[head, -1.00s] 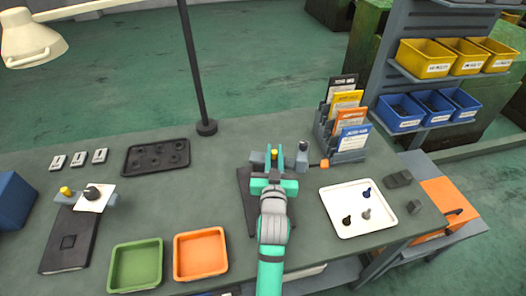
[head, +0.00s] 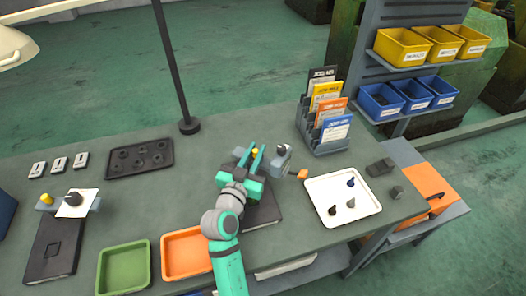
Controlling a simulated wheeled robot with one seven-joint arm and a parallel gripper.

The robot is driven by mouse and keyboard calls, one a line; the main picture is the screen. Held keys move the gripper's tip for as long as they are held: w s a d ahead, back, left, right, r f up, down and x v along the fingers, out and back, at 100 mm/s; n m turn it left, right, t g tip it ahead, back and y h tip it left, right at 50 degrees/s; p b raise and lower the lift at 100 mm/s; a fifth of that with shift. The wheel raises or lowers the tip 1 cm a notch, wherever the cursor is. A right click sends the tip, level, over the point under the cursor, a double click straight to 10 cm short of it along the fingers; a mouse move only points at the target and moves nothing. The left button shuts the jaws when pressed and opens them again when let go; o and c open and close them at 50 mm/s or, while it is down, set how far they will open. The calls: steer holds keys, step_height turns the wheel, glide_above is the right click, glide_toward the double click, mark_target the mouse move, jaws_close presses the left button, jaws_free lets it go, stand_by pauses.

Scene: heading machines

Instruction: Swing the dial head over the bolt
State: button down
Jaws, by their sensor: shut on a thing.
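The dial stand has a dark base (head: 265,207) on the bench, partly hidden by my arm. A yellow knob (head: 255,151) shows between my fingertips. A grey head with a dark top (head: 281,151) sits just right of them; I take it for the dial head. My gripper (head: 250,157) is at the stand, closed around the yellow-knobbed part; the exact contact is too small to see. I cannot make out a bolt under the head. Loose bolts, blue (head: 351,182), grey (head: 351,202) and black (head: 332,209), lie in a white tray (head: 316,184).
A similar stand (head: 48,255) with a white card is at the left. Green (head: 125,268) and orange (head: 186,254) trays line the front. A card holder (head: 322,142) stands behind right, a lamp pole (head: 172,65) behind left.

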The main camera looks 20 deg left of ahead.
stand_by(0.4)
steer(key=c, duration=1.6)
jaws_free()
steer(key=shift+c, duration=0.2)
steer(key=shift+s, duration=0.1)
steer(key=s, duration=1)
steer(key=shift+s+a, duration=0.25)
steer(key=shift+s, duration=0.1)
steer(key=shift+c, duration=0.6)
